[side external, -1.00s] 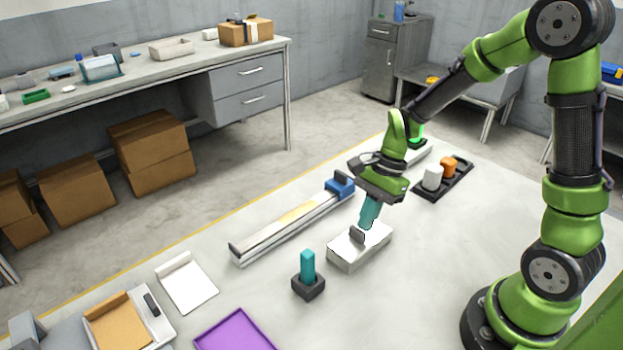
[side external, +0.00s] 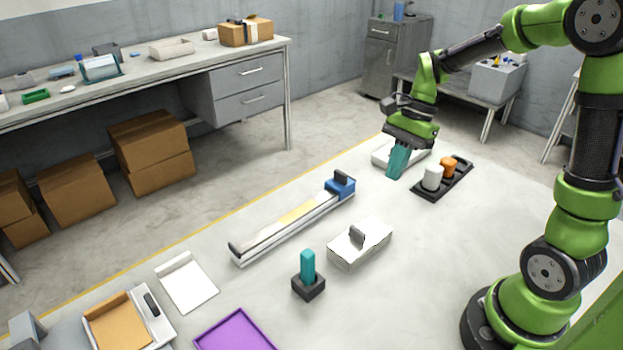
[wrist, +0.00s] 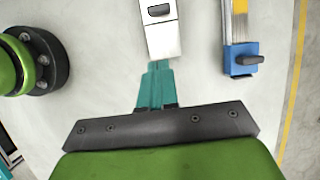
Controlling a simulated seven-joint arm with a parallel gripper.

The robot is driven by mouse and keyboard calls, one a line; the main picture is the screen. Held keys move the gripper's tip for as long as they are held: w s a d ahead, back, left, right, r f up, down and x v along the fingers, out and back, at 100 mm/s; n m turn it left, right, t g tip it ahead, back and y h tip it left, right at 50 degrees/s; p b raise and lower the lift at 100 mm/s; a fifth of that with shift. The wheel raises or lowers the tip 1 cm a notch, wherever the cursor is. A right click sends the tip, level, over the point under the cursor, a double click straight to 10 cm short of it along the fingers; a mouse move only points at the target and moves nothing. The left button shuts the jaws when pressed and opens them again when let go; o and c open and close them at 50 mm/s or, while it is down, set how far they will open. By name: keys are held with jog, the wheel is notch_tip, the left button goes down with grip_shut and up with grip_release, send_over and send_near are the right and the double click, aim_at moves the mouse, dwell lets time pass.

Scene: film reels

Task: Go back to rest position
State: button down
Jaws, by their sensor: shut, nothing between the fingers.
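My gripper (side external: 393,176) has teal fingers and hangs above the far part of the work table (side external: 440,250), in front of a low white object that it partly hides. In the side view it is near the black tray with the cylinders. The fingers are shut together and empty. They also show shut in the wrist view (wrist: 157,66), pointing towards a white box (wrist: 163,38). That white box (side external: 350,257), with a dark handle on top, stands on the table apart from the gripper.
A rail with a blue slider (side external: 341,188) lies left of the white box. A black tray (side external: 428,194) holds white and orange cylinders. A teal peg (side external: 308,264) stands in a dark base. A purple tray (side external: 236,333) and white tray (side external: 151,311) are at the front.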

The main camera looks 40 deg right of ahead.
jog(key=s+a+r+n+t+h, duration=0.2)
jog(key=s+a+r+n+t, duration=0.5)
jog(key=n, duration=0.6)
notch_tip(320, 180, up, 2)
jog(key=shift+s+a+n, duration=0.4)
jog(key=shift+s+a, duration=0.5)
jog(key=shift+a, duration=0.2)
